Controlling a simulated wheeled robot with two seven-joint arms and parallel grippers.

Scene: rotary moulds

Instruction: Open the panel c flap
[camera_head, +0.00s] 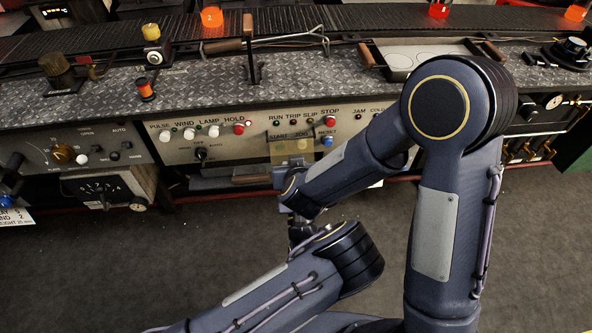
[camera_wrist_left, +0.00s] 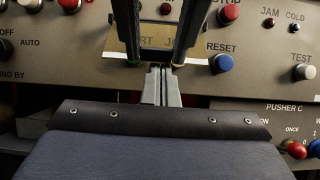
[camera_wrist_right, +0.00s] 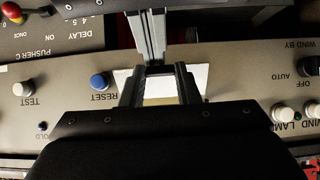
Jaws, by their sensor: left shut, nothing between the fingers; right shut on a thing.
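The flap (camera_head: 291,150) is a see-through yellowish plate over the START and JOG labels on the middle control panel (camera_head: 240,138). It looks tan behind the fingers in the left wrist view (camera_wrist_left: 125,45) and pale in the upside-down right wrist view (camera_wrist_right: 197,76). My right gripper (camera_wrist_right: 158,88) has its two dark fingers apart with the pale flap across them; it is closed on the flap. My left gripper (camera_wrist_left: 160,70) is shut and empty, its tips just below the flap, close to the right fingers. In the head view both grippers are largely hidden by my arms.
The blue RESET button (camera_wrist_left: 222,63) is just right of the flap, with the red STOP button (camera_head: 330,124) above. White knobs and the red HOLD button (camera_head: 239,129) lie left. A PUSHER C panel (camera_wrist_left: 285,122) is lower right. Open grey floor (camera_head: 130,260) lies in front.

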